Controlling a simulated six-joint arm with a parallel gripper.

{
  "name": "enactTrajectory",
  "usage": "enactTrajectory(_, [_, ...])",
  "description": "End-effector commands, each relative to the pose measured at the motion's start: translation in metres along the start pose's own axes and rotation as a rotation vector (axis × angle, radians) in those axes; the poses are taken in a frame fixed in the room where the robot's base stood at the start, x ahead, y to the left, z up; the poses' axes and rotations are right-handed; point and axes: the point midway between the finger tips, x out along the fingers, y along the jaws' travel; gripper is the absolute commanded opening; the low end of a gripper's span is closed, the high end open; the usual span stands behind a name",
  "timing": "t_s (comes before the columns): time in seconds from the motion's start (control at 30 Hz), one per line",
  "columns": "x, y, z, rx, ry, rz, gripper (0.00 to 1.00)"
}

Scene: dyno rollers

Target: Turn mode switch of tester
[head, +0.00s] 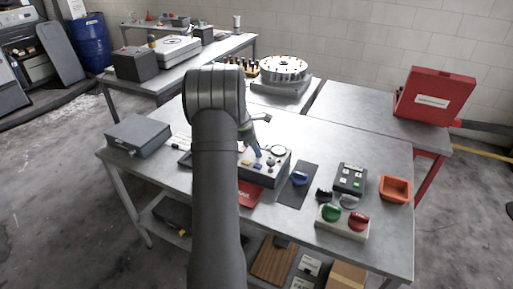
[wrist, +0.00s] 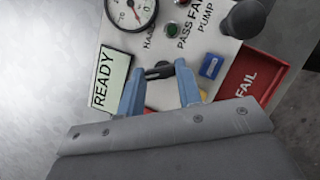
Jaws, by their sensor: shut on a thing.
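The tester (head: 262,167) is a grey box with a panel of buttons and a round gauge, standing on the metal table in the head view. In the wrist view its panel (wrist: 179,62) shows the gauge (wrist: 131,12), a READY display (wrist: 110,78), a green PASS lamp (wrist: 173,30) and a blue switch (wrist: 211,66). My gripper (wrist: 160,74) has its two blue fingers on either side of a small dark knob (wrist: 159,70) and is shut on it. The knob's label is hidden. In the head view my arm covers the tester's left part.
A red FAIL tray (wrist: 250,77) lies beside the tester, and a dark rounded handle (wrist: 246,18) rises at the panel's corner.

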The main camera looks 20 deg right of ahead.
Motion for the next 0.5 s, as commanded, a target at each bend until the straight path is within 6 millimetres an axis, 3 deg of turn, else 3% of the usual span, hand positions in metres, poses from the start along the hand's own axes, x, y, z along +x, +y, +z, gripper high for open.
enactTrajectory(0.5, [0.0010, 0.0035, 0.0018, 0.430, 0.000, -0.178, 0.09])
